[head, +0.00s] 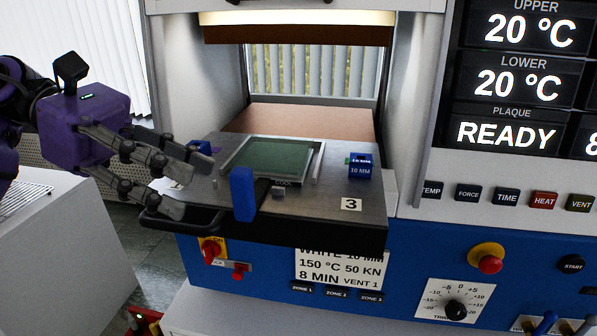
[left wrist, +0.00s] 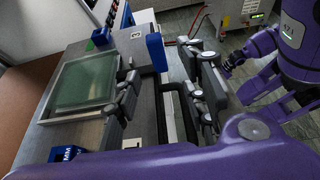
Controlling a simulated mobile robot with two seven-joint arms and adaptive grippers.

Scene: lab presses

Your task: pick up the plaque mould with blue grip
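The plaque mould (head: 268,158) is a square metal frame with a green plate, lying flat on the press's pulled-out platen. Its upright blue grip (head: 242,193) stands on the near side, by a COOL label. My left gripper (head: 198,184) is open and empty, left of the blue grip, pointing toward it. In the left wrist view the mould (left wrist: 85,82) is at left and the blue grip (left wrist: 156,52) shows beyond and between the spread fingers (left wrist: 163,65). What looks like my right gripper (left wrist: 232,64) is at right in that view, its opening unclear.
The platen (head: 325,205) has a black front handle (head: 170,222) below my left fingers. Small blue blocks stand beside the mould, one marked 10 MM (head: 360,168) at right, another (head: 199,146) at left. A press wall (head: 412,100) and control panel rise at right.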

